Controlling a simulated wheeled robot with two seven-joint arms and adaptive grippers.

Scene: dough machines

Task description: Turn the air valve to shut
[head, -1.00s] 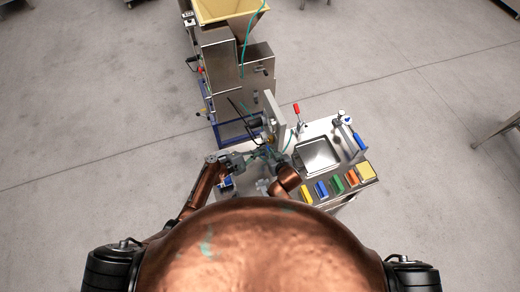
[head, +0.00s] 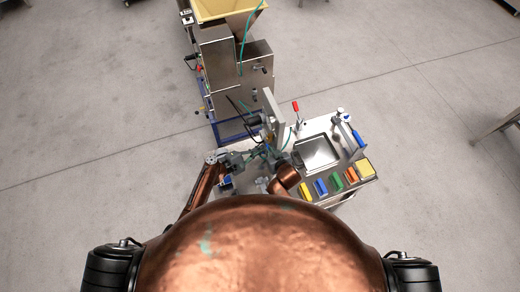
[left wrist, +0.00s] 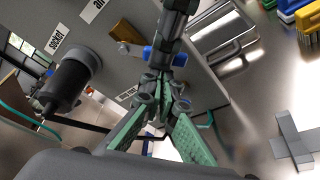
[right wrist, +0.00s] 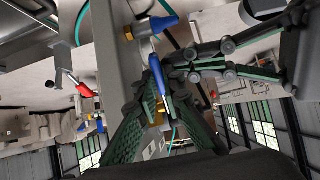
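The air valve's blue handle (right wrist: 168,82) shows in the right wrist view, with a brass body (right wrist: 159,117) behind it. It lies between the fingers of my right gripper (right wrist: 163,76); whether they press on it is unclear. In the left wrist view a blue handle (left wrist: 150,56) is partly hidden behind dark fingers, below the "air" label (left wrist: 92,9). My left gripper (left wrist: 160,82) reaches the same spot, its tips crowded against my right gripper's. Its grip is hidden. In the head view the valve is too small and covered to make out.
A black plug (left wrist: 68,84) sits by the "socket" label (left wrist: 58,40), close to my left gripper.

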